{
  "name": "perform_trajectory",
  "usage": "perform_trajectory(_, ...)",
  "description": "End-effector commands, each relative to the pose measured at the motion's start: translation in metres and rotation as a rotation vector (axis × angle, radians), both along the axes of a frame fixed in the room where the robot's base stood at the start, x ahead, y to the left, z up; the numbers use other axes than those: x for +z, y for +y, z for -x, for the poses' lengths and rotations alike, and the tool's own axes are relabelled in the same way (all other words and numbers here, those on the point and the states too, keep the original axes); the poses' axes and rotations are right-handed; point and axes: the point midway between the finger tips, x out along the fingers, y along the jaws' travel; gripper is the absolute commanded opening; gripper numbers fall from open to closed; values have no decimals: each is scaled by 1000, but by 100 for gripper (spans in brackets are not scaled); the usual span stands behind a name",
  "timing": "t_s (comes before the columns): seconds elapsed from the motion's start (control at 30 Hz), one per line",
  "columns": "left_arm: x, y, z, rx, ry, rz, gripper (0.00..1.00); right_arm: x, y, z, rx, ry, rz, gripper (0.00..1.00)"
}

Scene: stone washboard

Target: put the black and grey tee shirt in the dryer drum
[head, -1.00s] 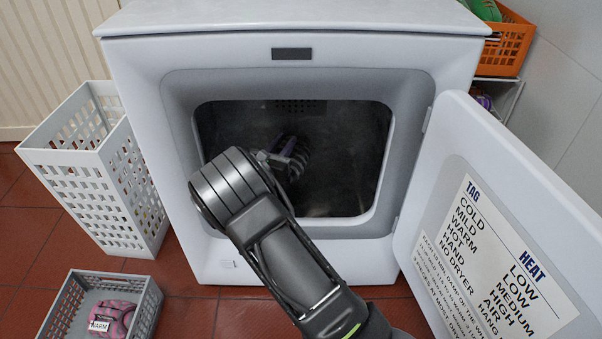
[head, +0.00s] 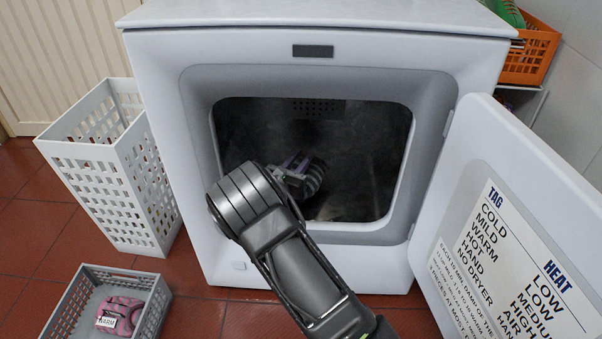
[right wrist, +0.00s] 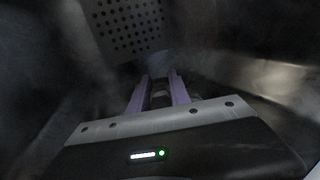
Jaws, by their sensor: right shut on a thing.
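The black and grey striped tee shirt (head: 313,180) is a small bundle inside the dark dryer drum (head: 365,150), seen through the open door. My right gripper (head: 293,170) reaches in through the opening and is shut on the shirt, which appears to be held above the drum floor. In the right wrist view, the gripper's two purple fingers (right wrist: 158,92) point at the perforated back wall, with a little grey and dark cloth between them. Most of the shirt is hidden there. My left gripper is not in view.
The white dryer door (head: 515,230) stands open on the right with a printed label. A tall white basket (head: 115,185) stands left of the dryer. A grey basket (head: 150,310) with a pink garment (head: 120,315) is front left. An orange crate (head: 530,55) is back right.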

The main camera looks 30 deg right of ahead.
Motion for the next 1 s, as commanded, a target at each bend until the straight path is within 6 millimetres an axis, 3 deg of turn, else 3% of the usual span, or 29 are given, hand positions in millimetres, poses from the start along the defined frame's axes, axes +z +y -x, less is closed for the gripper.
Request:
perform_trajectory(0.3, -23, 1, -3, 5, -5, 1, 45, -45, 0, 0, 0, -1, 2, 0)
perform_trajectory(0.6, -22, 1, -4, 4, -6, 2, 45, -49, 0, 0, 0, 0, 0, 0)
perform_trajectory(0.63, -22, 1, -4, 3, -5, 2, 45, -50, 0, 0, 0, 1, -2, 25)
perform_trajectory(0.87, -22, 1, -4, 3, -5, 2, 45, -50, 0, 0, 0, 1, -1, 44)
perform_trajectory(1.0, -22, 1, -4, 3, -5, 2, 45, -50, 0, 0, 0, 0, 0, 45)
